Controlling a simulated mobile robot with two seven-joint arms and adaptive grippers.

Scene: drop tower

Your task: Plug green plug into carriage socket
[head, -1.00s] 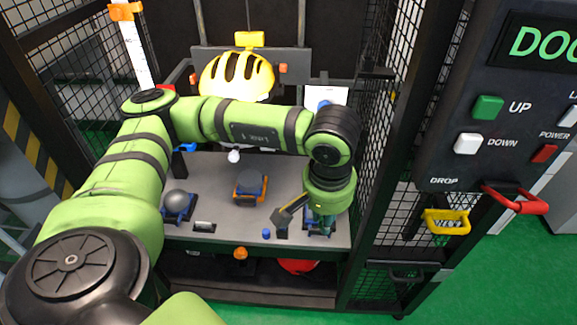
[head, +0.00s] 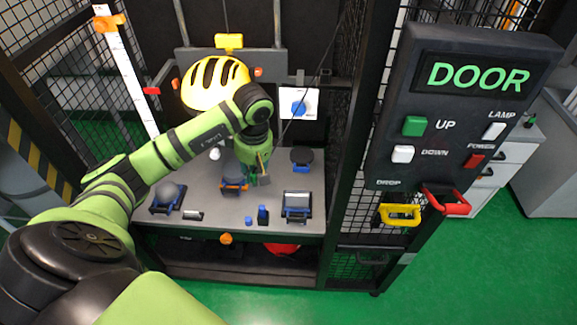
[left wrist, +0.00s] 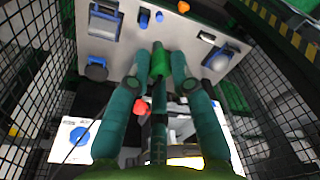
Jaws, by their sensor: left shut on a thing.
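My left gripper (head: 250,160) hangs above the back middle of the grey tabletop in the head view, partly hidden by its own wrist. In the left wrist view its two teal fingers (left wrist: 161,68) are shut on the green plug (left wrist: 160,62), held between the tips with the tabletop behind it. The plug cannot be made out clearly in the head view. The yellow helmet (head: 213,85) sits on the tower behind my forearm, likely on the carriage. The carriage socket cannot be made out; my arm covers part of that area. My right gripper is not in view.
The grey table (head: 210,215) bears a grey ball on a blue stand (head: 168,193), a blue-orange cradle (head: 234,184), a dark round pad (head: 301,157) and a blue-framed holder (head: 297,205). Mesh walls flank it. A control panel (head: 468,110) reading DOOR stands right.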

